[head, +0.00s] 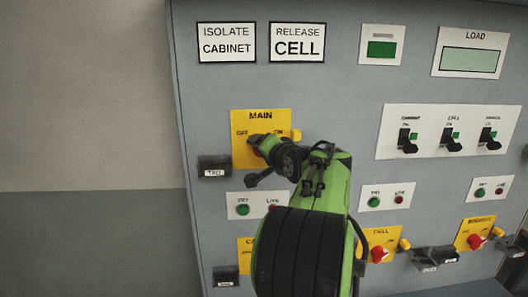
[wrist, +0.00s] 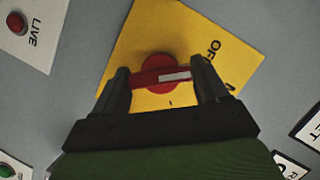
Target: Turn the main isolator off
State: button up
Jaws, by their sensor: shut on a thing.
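The main isolator is a yellow plate (head: 240,119) lettered MAIN on the grey panel in the head view. Its plate (wrist: 145,40) shows larger in the wrist view, with part of the lettering OFF visible. In the wrist view its red knob (wrist: 153,72) has a bar handle with a white stripe towards the right, the lettered side. My gripper (wrist: 163,82) is shut on this handle, a finger at each end. In the head view my gripper (head: 256,160) hides most of the knob and some lettering. I cannot tell the exact switch position.
A black padlock-like block (head: 214,167) sits left of the plate. Below are a green and red button plate (head: 256,204) and the CELL isolator (head: 379,254). Three black toggles are on a white plate (head: 452,116) at right. Bare wall (head: 80,100) is at left.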

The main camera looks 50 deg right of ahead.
jog(key=shift+n, duration=0.5)
jog(key=shift+f+g, duration=0.1)
jog(key=shift+g, duration=0.2)
jog(key=o, duration=1)
jog(key=shift+c, duration=0.2)
jog(key=b+v, duration=0.1)
jog(key=v, duration=1.5)
jog(key=shift+w, duration=0.15)
